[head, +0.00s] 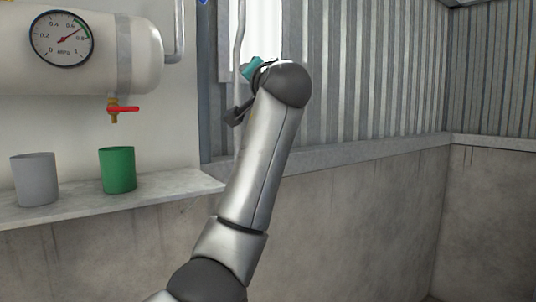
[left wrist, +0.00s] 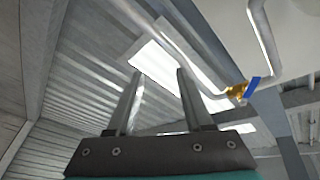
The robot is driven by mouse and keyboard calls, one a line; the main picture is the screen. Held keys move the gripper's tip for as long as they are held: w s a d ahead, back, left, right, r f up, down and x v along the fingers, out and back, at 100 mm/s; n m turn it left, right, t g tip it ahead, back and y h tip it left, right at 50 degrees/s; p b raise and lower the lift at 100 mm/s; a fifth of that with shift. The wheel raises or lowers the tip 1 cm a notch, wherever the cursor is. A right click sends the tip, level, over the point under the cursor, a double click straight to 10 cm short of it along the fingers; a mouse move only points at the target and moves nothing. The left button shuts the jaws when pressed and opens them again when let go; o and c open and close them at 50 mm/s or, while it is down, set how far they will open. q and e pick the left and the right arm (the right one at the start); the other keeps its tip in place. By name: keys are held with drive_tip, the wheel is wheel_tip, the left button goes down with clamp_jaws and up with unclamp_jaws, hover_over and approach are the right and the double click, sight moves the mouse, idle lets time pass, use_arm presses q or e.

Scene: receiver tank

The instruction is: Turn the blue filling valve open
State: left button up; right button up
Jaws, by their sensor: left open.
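The blue filling valve (left wrist: 252,88) shows in the left wrist view at the right, a blue lever on a brass body on a grey pipe. In the head view only a small bit of blue (head: 203,2) shows at the top edge. My left gripper (left wrist: 159,75) is open, with nothing between its fingers. The valve lies apart from the fingers, to their right in the left wrist view. In the head view my left arm is raised in the middle, and its wrist hides most of the gripper. My right gripper is in neither view.
A cream tank (head: 85,70) with a gauge (head: 62,39) hangs at the left. A red-handled tap (head: 122,109) is under it. A grey cup (head: 35,179) and a green cup (head: 118,169) stand on the ledge (head: 165,187). The right side is clear before the walls.

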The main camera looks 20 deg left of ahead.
use_arm(q)
drive_tip(key=w+f+h, duration=0.1)
drive_tip(key=w+f, duration=0.1)
drive_tip(key=f, duration=0.3)
drive_tip(key=w+f+m+h+b, duration=0.1)
drive_tip(key=w+f, duration=0.1)
drive_tip(key=f, duration=0.4)
drive_tip(key=w+d+f+m+h, duration=0.1)
drive_tip(key=w+f, duration=0.1)
drive_tip(key=f, duration=0.3)
drive_tip(key=shift+w+f+g+b, duration=0.25)
drive_tip(key=shift+w+g+b, duration=0.05)
drive_tip(key=shift+d, duration=0.1)
